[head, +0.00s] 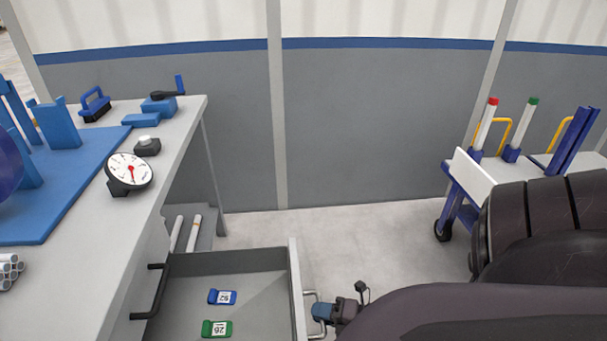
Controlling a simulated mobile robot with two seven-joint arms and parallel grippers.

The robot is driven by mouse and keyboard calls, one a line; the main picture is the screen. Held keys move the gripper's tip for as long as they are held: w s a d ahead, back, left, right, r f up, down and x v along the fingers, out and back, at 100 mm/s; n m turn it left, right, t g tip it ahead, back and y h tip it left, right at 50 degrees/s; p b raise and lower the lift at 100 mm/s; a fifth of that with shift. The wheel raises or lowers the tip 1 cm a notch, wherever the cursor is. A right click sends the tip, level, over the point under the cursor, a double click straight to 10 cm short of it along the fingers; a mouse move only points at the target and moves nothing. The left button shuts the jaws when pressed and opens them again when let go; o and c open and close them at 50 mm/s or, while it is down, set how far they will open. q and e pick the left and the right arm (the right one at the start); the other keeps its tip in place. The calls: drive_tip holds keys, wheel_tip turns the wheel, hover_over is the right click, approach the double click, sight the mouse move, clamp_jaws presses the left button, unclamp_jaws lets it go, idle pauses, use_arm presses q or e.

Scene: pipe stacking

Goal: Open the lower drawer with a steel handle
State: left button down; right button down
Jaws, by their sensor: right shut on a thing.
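The lower drawer (294,285) is pulled out from under the workbench, its grey inside showing. Its steel handle (310,294) sticks out on the right side of its pale front panel. My right gripper (321,312) is shut on this handle, with my dark arm reaching in from the right. Inside the drawer lie a blue tag (222,297) marked 52 and a green tag (217,328) marked with a number. The drawer's near end is cut off by the bottom edge. My left gripper is out of view.
A black handle (151,292) projects from the bench side above the drawer. A blue cart (468,185) stands right; floor between is clear.

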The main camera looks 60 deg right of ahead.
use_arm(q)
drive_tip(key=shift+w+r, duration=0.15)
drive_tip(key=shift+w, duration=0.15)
use_arm(e)
drive_tip(key=shift+s+d, duration=0.3)
drive_tip(key=c, duration=1.1)
unclamp_jaws()
drive_tip(key=shift+c, duration=0.2)
use_arm(q)
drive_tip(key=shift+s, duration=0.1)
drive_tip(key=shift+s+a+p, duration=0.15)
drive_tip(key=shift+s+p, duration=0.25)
drive_tip(key=shift+p, duration=0.2)
use_arm(e)
drive_tip(key=v, duration=1)
drive_tip(key=shift+s, duration=0.4)
